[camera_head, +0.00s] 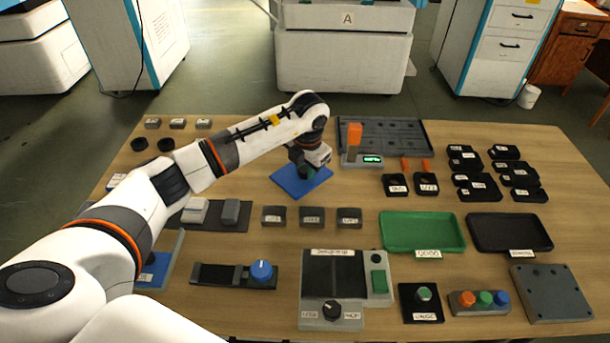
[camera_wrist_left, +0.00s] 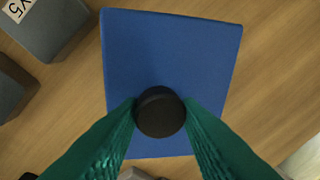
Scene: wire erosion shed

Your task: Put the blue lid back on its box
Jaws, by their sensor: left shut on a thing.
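The blue lid (camera_head: 288,184) is a flat square plate in the middle left of the table; it also shows in the left wrist view (camera_wrist_left: 170,55). A round black knob (camera_wrist_left: 160,112) stands on it. My left gripper (camera_head: 307,171) is over the lid, and its green fingers in the left wrist view (camera_wrist_left: 160,118) are shut on the knob from both sides. I cannot tell whether the lid touches the table. A blue open-looking holder or box (camera_head: 168,268) with a label is at the lower left, partly hidden by my left arm. My right gripper is not in view.
Several small grey labelled blocks (camera_head: 311,217) stand in front of the lid. Green (camera_head: 450,248) and black (camera_head: 542,243) trays lie to the right. Bare wood surrounds the lid's left side.

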